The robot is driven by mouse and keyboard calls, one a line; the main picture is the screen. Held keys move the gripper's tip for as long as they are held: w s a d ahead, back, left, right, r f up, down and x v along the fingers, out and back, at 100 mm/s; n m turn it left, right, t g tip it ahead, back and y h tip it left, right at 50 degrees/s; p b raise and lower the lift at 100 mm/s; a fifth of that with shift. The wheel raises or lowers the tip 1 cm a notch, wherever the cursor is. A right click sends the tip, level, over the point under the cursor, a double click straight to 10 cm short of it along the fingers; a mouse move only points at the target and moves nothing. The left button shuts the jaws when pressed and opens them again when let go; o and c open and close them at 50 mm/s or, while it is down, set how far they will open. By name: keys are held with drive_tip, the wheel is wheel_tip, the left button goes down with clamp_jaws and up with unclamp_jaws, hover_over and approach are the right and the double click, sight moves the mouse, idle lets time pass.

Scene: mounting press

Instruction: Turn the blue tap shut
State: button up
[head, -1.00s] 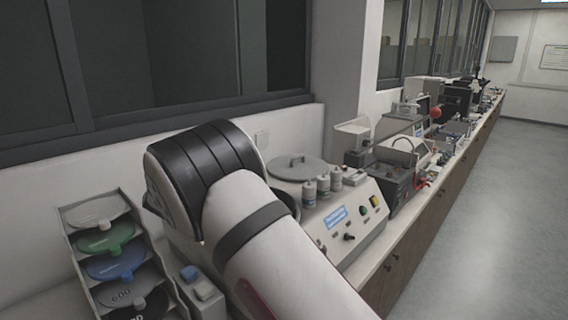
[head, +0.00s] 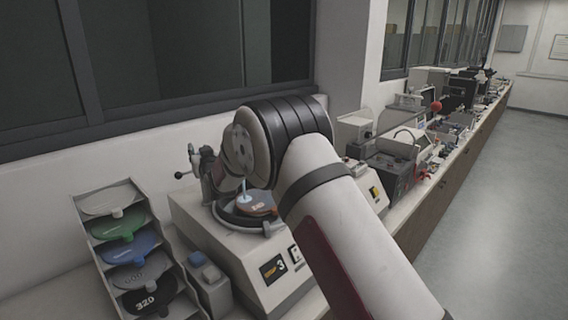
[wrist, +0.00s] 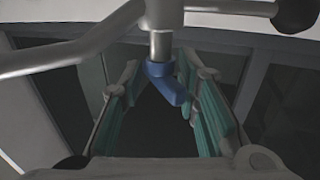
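The blue tap (wrist: 165,80) is a small blue lever on a metal pipe in the wrist view. Its handle slants down to the right. My gripper (wrist: 159,68) is open, with teal-padded fingers on the left and right of the tap and visible gaps on both sides. In the head view my arm hides most of the gripper, and I cannot make out the blue tap there. A pale stream (head: 243,194) comes down over the round disc (head: 258,206) of the grinding machine (head: 235,255).
A metal arm with a black ball knob (wrist: 296,12) crosses the top of the wrist view. A rack (head: 100,230) of coloured discs and a grey box with a blue top (head: 207,275) stand left of the machine. More equipment (head: 392,165) lines the bench to the right.

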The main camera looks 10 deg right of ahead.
drive_tip(key=shift+n+g+y+b, duration=0.75)
drive_tip(key=shift+n+g+y, duration=0.35)
drive_tip(key=shift+n+y, duration=0.85)
drive_tip(key=s+d+r+m+g+h+b, duration=0.1)
drive_tip(key=s+d+h, duration=0.3)
drive_tip(key=s+d, duration=0.7)
drive_tip(key=s+d+r+m+g+h+b, duration=0.1)
drive_tip(key=s+d+r+m+h+b, duration=0.1)
drive_tip(key=s+d, duration=0.8)
drive_tip(key=shift+s+d+r+m+g+h, duration=0.3)
drive_tip(key=shift+s+d+m+g+h, duration=0.1)
drive_tip(key=shift+d+m+h, duration=0.35)
drive_tip(key=shift+w+a, duration=0.1)
